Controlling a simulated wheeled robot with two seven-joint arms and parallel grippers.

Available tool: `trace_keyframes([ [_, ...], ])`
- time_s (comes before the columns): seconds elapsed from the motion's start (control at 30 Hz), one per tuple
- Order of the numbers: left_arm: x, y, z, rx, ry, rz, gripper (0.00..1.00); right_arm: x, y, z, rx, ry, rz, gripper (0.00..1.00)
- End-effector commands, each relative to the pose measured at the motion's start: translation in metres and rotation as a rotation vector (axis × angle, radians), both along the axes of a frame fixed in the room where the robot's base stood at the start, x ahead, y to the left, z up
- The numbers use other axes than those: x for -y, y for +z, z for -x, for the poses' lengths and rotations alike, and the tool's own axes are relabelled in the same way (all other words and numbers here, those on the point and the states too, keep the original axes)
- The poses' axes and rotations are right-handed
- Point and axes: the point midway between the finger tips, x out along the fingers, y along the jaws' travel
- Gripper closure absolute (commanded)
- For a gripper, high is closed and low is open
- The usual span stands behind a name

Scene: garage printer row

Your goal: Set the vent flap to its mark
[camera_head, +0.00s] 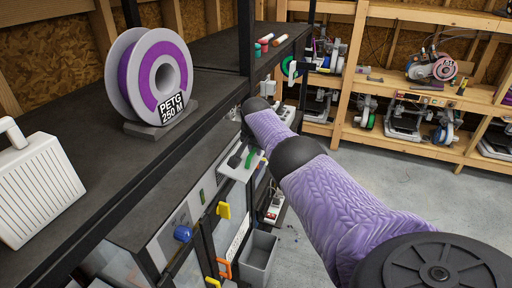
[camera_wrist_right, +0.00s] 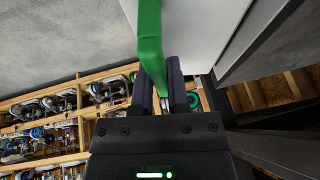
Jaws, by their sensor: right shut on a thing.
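In the head view my right arm reaches to the printer enclosure at the middle, with the right gripper (camera_head: 239,153) beside a pale panel (camera_head: 240,173). A green tab (camera_head: 251,157) shows next to the fingers. In the right wrist view the right gripper (camera_wrist_right: 160,92) is shut on the lower end of this long green tab (camera_wrist_right: 149,35), which stands along a white panel (camera_wrist_right: 205,25). I take the tab for the vent flap's handle. The flap's mark cannot be made out. My left gripper is not in view.
A purple filament spool (camera_head: 151,77) stands on the dark shelf at left, near a white ribbed box (camera_head: 36,184). A grey bin (camera_head: 260,257) sits below the panel. Wooden shelves (camera_head: 420,95) with several printers line the back. The concrete floor (camera_head: 400,185) is open at right.

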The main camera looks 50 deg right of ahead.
Motion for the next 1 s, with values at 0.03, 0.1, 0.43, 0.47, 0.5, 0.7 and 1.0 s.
trace_keyframes([
  [0.03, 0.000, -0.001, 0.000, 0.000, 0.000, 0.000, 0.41, -0.001, -0.001, 0.000, -0.007, 0.000, -0.001, 1.00],
  [0.1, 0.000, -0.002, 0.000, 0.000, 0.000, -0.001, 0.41, -0.001, -0.001, 0.000, -0.011, 0.001, 0.000, 1.00],
  [0.43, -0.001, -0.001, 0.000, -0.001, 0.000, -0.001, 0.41, -0.001, 0.000, 0.000, -0.013, 0.001, 0.001, 1.00],
  [0.47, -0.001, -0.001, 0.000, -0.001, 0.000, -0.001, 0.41, -0.001, 0.000, 0.000, -0.013, 0.001, 0.001, 1.00],
  [0.5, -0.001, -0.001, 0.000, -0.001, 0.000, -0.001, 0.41, -0.001, 0.000, 0.000, -0.013, 0.001, 0.001, 0.72],
  [0.7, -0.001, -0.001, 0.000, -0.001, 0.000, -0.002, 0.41, -0.001, 0.000, 0.000, -0.011, 0.001, 0.003, 0.46],
  [1.0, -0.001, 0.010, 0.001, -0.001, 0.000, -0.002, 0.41, -0.001, 0.008, 0.001, -0.011, 0.002, 0.003, 0.46],
])
